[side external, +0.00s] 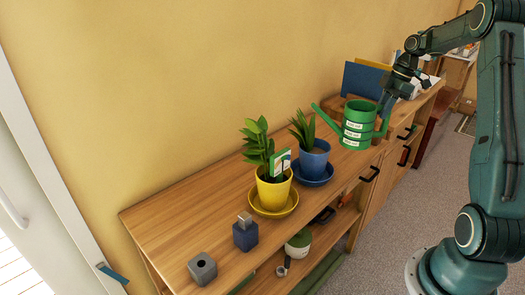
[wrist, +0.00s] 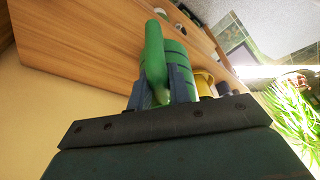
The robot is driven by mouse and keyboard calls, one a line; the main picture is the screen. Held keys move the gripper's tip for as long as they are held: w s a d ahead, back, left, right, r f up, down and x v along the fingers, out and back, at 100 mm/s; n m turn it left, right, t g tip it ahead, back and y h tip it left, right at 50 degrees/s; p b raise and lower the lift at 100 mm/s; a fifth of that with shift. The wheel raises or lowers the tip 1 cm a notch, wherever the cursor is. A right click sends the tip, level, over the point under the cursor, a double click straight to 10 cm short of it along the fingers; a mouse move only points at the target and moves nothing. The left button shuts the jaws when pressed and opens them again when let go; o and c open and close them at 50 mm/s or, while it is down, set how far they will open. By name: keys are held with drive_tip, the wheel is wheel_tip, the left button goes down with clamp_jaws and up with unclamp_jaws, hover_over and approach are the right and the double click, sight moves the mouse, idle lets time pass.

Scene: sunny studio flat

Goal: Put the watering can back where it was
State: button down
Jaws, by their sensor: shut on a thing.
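The green watering can (side external: 357,126) with white labels is over the right part of the wooden sideboard in the side external view, upright, its spout pointing left. My gripper (side external: 386,100) is at the can's right side, by its handle. In the wrist view my gripper's fingers (wrist: 161,92) are closed on the green handle of the watering can (wrist: 174,55). I cannot tell whether the can's base touches the sideboard top. The spot where the can stood before is not marked in view.
On the sideboard (side external: 165,215) stand a plant in a yellow pot (side external: 273,192), a plant in a blue pot (side external: 314,160), a dark blue block-shaped item (side external: 245,236) and a grey block (side external: 202,267). A blue upright panel (side external: 362,80) is behind the can. Bare wood lies left of the yellow pot.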

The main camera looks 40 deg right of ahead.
drive_tip(key=w+d+r+m+t+h, duration=0.1)
drive_tip(key=w+d+r+m+h, duration=0.1)
drive_tip(key=w+d+r+m, duration=0.3)
drive_tip(key=shift+w+d+r+m+h, duration=0.45)
drive_tip(key=shift+w+m, duration=1.05)
drive_tip(key=shift+m, duration=1)
drive_tip(key=shift+f, duration=0.2)
wheel_tip(320, 180, down, 20)
drive_tip(key=c, duration=1.3)
unclamp_jaws()
drive_tip(key=shift+f, duration=0.15)
